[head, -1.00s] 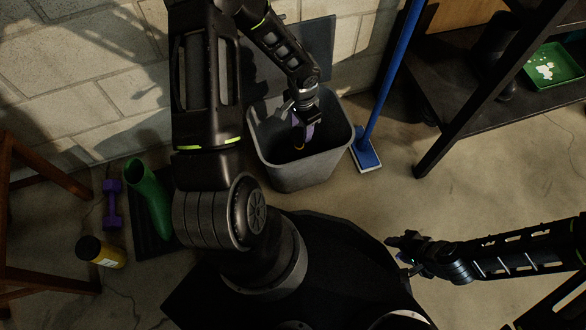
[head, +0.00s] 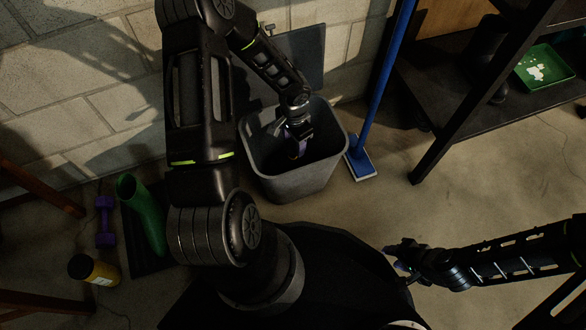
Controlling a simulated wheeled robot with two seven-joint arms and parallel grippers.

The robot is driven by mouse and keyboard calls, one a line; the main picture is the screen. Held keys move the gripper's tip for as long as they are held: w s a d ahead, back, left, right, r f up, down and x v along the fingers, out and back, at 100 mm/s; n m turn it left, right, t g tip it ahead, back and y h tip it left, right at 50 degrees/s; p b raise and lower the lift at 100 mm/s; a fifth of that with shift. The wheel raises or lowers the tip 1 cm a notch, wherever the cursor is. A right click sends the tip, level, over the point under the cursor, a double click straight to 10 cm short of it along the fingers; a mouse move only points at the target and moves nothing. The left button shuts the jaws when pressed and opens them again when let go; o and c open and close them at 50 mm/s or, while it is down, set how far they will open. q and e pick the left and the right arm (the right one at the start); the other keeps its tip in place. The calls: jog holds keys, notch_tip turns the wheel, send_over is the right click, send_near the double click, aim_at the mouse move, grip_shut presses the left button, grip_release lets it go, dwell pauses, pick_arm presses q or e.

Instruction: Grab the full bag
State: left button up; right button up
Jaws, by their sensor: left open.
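A grey open-topped bin (head: 293,186) stands on the floor near the wall, in the middle of the head view. My left gripper (head: 296,152) points down inside the bin's mouth, open, with its fingertips below the rim. The inside of the bin is very dark. I cannot make out a full bag there or elsewhere in view, and I cannot tell whether the fingers touch anything.
A blue broom (head: 362,165) stands just right of the bin. A dark shelf (head: 440,150) with a green tray (head: 545,68) is further right.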

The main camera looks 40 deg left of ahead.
aim_at(293, 163)
pick_arm(q)
notch_tip(293, 163, down, 5)
jog(key=shift+r+b, duration=0.1)
jog(key=shift+b, duration=1.1)
jog(key=shift+c, duration=0.2)
grip_shut()
dwell(0.5)
